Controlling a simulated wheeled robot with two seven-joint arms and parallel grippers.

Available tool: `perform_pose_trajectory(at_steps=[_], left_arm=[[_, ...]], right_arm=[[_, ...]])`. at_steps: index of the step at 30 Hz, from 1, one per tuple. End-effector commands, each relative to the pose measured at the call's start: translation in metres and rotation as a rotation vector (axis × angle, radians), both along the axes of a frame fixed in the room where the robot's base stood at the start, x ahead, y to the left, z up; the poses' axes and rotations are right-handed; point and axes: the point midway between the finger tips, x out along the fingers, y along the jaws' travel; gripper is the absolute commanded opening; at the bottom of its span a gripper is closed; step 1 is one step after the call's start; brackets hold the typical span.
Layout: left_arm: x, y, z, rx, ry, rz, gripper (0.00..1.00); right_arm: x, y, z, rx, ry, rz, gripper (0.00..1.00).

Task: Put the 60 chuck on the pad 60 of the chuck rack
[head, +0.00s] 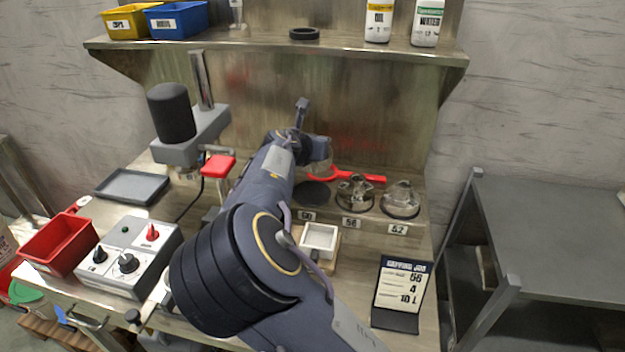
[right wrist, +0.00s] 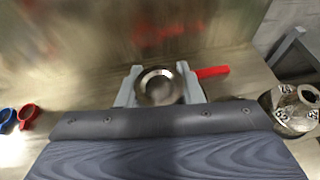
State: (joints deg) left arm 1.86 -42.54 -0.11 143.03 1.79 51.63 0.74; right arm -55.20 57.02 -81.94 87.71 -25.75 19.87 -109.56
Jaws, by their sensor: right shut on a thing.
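My right gripper (head: 318,152) reaches over the back of the bench, above the chuck rack (head: 425,215). In the right wrist view its two fingers (right wrist: 160,88) are shut on a round metal chuck (right wrist: 158,86), seen as a ring from above; in the head view this chuck (head: 322,168) is partly hidden by the gripper. Its number cannot be read. Below it, the dark round pad 60 (head: 313,194) is bare, with its label 60 (head: 307,215) in front. The held chuck appears above the pad, apart from it. My left gripper is not in view.
Chucks stand on pad 56 (head: 355,192) and pad 52 (head: 401,197), right of pad 60. A red-handled tool (head: 358,178) lies behind the pads. A white square tray (head: 319,240) and a job sign (head: 400,290) stand in front. A press (head: 190,130) stands left.

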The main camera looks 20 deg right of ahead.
Motion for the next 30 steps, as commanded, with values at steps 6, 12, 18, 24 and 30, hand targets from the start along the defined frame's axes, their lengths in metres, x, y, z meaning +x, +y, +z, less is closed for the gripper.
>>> perform_pose_trajectory(at_steps=[6, 12, 18, 24, 30], left_arm=[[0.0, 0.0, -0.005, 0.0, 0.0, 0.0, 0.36], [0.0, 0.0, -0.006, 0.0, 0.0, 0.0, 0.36], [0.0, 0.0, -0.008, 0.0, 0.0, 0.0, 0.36], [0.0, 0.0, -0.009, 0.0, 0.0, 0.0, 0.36], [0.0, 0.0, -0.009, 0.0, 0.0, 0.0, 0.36]], right_arm=[[0.0, 0.0, -0.038, -0.006, 0.003, 0.0, 0.0], [0.0, 0.0, -0.057, -0.002, -0.001, -0.001, 0.0], [0.0, -0.001, -0.076, -0.004, 0.001, -0.002, 0.0], [0.0, -0.001, -0.096, -0.002, -0.001, -0.001, 0.0], [0.0, 0.0, -0.095, -0.001, -0.002, 0.0, 0.0]])
